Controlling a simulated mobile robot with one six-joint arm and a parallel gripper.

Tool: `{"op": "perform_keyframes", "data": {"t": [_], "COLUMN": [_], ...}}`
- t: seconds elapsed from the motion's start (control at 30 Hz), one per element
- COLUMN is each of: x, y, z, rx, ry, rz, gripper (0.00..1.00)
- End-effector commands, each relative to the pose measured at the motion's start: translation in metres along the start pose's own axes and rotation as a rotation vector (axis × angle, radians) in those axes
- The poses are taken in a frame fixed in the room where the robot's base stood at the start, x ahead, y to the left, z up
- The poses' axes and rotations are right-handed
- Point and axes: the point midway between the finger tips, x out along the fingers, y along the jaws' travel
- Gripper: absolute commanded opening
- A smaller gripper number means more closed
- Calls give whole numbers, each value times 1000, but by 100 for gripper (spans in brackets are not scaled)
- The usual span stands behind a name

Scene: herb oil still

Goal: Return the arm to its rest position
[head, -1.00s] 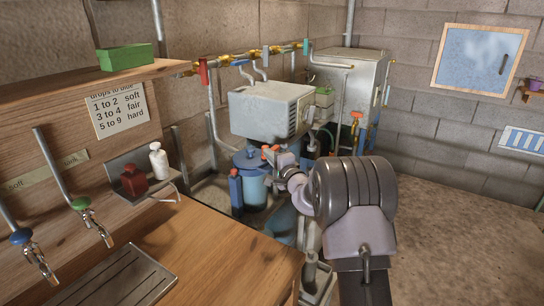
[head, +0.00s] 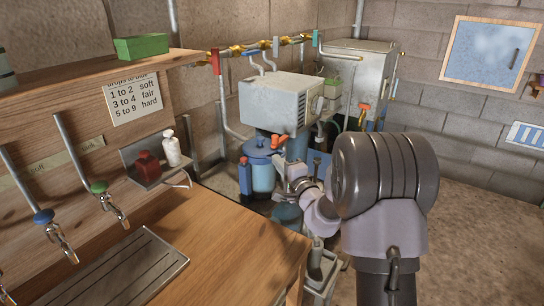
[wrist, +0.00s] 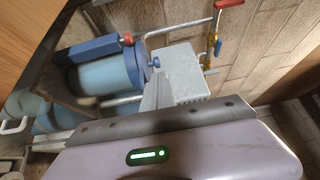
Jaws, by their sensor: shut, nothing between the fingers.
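My arm reaches out from the lower right of the head view over the floor beside the wooden counter (head: 215,232). My gripper (head: 296,177) is small and partly hidden by my own wrist there, in front of the blue-capped tank (head: 263,172). It is shut and empty. In the wrist view my gripper's housing with a green light fills the bottom. The blue-capped tank (wrist: 108,68) lies beyond it at upper left.
A grey metal box (head: 280,103) hangs above the tank, under a pipe with valves (head: 250,48). The counter has taps and a drip tray (head: 125,272) at left. A steel cabinet (head: 358,75) stands at the back. Open floor (head: 480,215) lies at right.

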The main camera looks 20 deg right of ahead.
Motion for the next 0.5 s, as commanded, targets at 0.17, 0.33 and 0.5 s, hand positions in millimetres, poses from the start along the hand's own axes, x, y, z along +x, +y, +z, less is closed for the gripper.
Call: {"op": "perform_keyframes", "data": {"t": [0.17, 0.33, 0.5], "x": [-4, -52, -188], "y": [-11, -73, -86], "z": [18, 141, 260], "rx": [0, -28, -208], "ry": [-48, -421, -809], "rz": [-1, 66, 343], "gripper": [0, 0, 0]}}
